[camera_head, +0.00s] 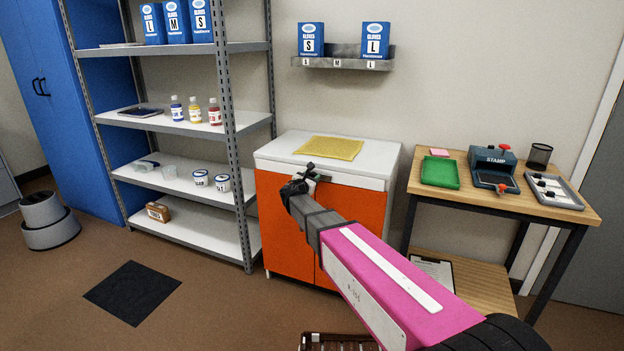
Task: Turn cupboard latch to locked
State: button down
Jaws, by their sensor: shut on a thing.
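The low cupboard (278,222) has orange doors and a white top. My gripper (311,174) is at the upper front of the cupboard, just below the white top edge. It is shut on the small dark latch (325,179) there. Most of the latch is hidden behind my gripper, so I cannot tell which way it is turned. My pink and grey arm covers much of the right orange door.
A yellow cloth (329,148) lies on the cupboard top. A grey shelf rack (190,185) stands to the left. A wooden table (482,204) with a stamp press (494,168) stands to the right. A brown basket (338,342) sits low in front.

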jog(key=shift+m, duration=0.3)
jog(key=m, duration=0.3)
jog(key=shift+s+m, duration=0.1)
jog(key=shift+m, duration=0.3)
jog(key=m, duration=0.4)
jog(key=shift+d+g+y, duration=0.1)
jog(key=shift+g+y, duration=0.2)
jog(key=m, duration=0.4)
jog(key=shift+y, duration=0.3)
jog(key=shift+f+m+y, duration=0.1)
jog(key=shift+m+y, duration=0.2)
jog(key=shift+m, duration=1.7)
jog(key=c, duration=0.7)
grip_release()
jog(key=shift+o, duration=0.2)
jog(key=v, duration=1.1)
